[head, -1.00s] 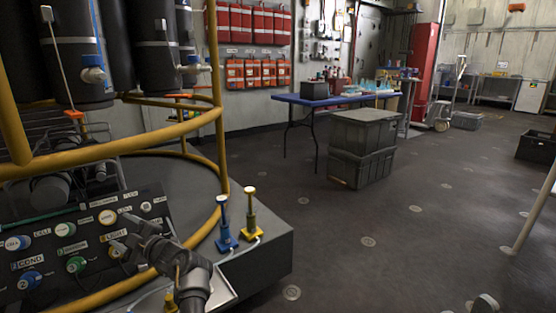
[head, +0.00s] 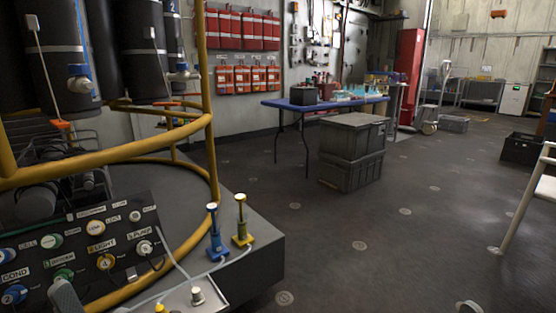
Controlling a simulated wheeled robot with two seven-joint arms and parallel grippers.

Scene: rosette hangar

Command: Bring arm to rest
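Neither of my grippers shows in the head view at this moment. A grey rounded piece (head: 65,297) rises at the bottom left edge in front of the control panel; it may be part of my arm, but I cannot tell. The slanted black control panel (head: 125,222) with labelled coloured knobs stands at the lower left. A blue plunger-like fitting (head: 216,240) and a yellow one (head: 242,235) stand upright on the dark platform beside it.
A yellow rail (head: 110,152) curves around the platform at left. Stacked grey crates (head: 352,172) stand before a blue table (head: 300,107). A white post (head: 522,205) stands at right. Open floor (head: 420,235) lies between.

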